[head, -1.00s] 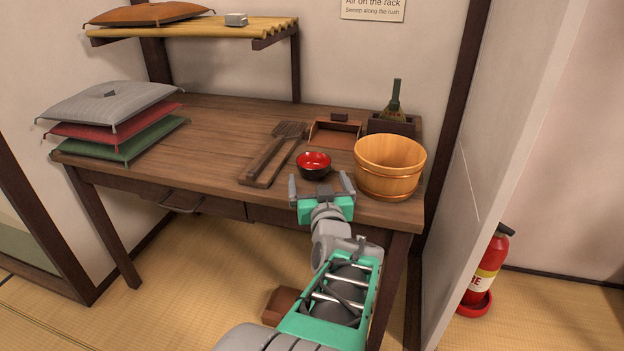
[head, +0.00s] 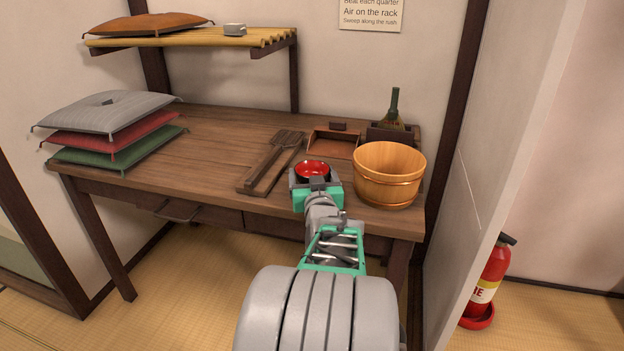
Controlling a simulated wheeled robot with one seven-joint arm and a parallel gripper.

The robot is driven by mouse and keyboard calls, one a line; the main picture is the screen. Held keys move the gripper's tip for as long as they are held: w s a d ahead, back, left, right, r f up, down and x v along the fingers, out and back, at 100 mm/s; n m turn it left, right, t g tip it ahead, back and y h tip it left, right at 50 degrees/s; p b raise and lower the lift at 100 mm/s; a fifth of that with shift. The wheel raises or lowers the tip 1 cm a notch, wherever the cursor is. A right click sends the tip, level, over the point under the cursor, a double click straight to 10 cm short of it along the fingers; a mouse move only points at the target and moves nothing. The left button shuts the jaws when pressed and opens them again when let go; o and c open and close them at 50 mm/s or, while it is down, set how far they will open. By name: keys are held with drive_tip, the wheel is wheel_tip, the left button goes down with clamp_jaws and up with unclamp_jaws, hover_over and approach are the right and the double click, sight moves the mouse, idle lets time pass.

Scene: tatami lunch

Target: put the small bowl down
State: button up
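The small bowl (head: 312,168), red inside and dark outside, is near the table's front edge, between the wooden tool and the wooden tub. My gripper (head: 315,178) is right at it from the front, with its fingers seemingly at the bowl's left and right sides. The gripper hides the bowl's lower part. I cannot tell whether the fingers press on the bowl, or whether its base rests on the table (head: 205,160).
The wooden tub (head: 388,182) stands close on the right. A long wooden tool (head: 266,168) lies on the left. A dustpan-like tray (head: 333,143) and a brush in a holder (head: 392,120) are behind. Stacked cushions (head: 105,140) are at far left. The table's left middle is clear.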

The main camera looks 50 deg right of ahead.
drive_tip(key=c, duration=1.1)
